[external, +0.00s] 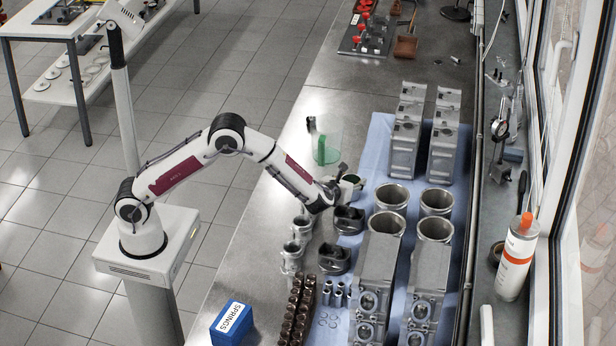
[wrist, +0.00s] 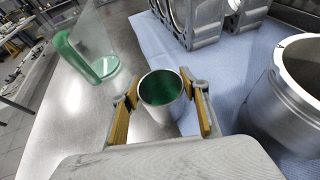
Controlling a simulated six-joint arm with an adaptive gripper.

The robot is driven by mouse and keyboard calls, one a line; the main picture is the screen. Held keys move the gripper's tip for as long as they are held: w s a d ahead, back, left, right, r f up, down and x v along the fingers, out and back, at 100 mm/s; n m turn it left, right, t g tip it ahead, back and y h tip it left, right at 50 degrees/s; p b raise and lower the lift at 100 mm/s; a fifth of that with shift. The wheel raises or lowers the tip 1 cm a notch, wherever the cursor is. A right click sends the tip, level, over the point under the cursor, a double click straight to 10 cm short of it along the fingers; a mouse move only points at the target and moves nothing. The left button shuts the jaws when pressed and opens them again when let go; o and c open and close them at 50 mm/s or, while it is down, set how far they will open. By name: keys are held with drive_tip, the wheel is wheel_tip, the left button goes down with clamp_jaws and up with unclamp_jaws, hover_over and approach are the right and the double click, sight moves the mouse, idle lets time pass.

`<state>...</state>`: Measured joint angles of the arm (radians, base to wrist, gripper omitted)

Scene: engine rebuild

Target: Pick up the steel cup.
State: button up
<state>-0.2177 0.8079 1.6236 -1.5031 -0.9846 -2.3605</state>
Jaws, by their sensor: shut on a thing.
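The steel cup (wrist: 161,88) is a small round metal cup, green inside, in the middle of the wrist view. My gripper (wrist: 162,112) has its two yellow-padded fingers on either side of it and is shut on it. In the external view the cup (external: 352,180) shows just beyond my gripper (external: 338,188), near the edge of the blue cloth. The cup looks upright in the wrist view. I cannot tell whether its base touches the bench.
A clear green-tinted container (external: 326,148) stands on the bench behind the cup. Large metal cylinders (external: 391,197) and engine blocks (external: 407,140) stand on the blue cloth (external: 377,150) to the right. Dark pistons (external: 348,220) lie close below my gripper. Bare bench lies at the back.

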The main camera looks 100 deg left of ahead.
drive_tip(key=shift+r, duration=0.4)
wheel_tip(320, 180, up, 9)
idle(1.2)
drive_tip(key=shift+r, duration=0.15)
